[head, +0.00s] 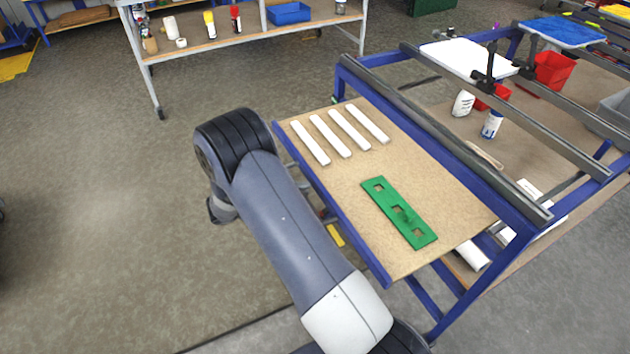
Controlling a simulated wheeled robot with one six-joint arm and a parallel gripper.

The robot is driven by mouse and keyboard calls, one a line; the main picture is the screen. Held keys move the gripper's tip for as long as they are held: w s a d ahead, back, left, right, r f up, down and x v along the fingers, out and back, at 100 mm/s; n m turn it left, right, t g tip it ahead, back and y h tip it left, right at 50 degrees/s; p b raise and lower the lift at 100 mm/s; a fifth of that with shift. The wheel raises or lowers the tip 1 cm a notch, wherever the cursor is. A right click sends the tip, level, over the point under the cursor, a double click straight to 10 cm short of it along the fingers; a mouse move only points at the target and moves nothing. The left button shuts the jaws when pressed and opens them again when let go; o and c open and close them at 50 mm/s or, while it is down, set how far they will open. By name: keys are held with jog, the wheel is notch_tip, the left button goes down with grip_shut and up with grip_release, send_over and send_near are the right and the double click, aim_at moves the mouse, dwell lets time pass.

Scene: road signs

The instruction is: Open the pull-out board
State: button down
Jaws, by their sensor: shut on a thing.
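The pull-out board (440,170) is a brown panel with a blue front edge, in the middle of the head view. It sticks out to the left from under the grey rail of a blue-framed table. Several white strips (329,137) lie side by side on its far part. A green plate (389,200) with square holes lies flat on its near part. My arm runs along the left of the board and covers part of its front edge. My gripper is hidden behind the arm, so I cannot see its contact with the board.
The blue-framed table (350,92) has grey rails and clamps across it. Its lower shelf bears a white bottle (463,103), a blue-and-white can (491,124) and a red bin (553,71). A shelf unit (225,41) stands at the back. The floor at left is clear.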

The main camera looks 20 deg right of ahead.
jog(key=shift+s+a, duration=0.1)
jog(key=shift+a, duration=0.6)
jog(key=c, duration=1.6)
grip_release()
jog(key=shift+o, duration=0.2)
jog(key=v, duration=1)
jog(key=shift+a+b, duration=0.35)
jog(key=shift+b, duration=0.05)
jog(key=shift+r, duration=0.1)
jog(key=x, duration=1.1)
jog(key=shift+d+p, duration=0.25)
jog(key=shift+p, duration=0.15)
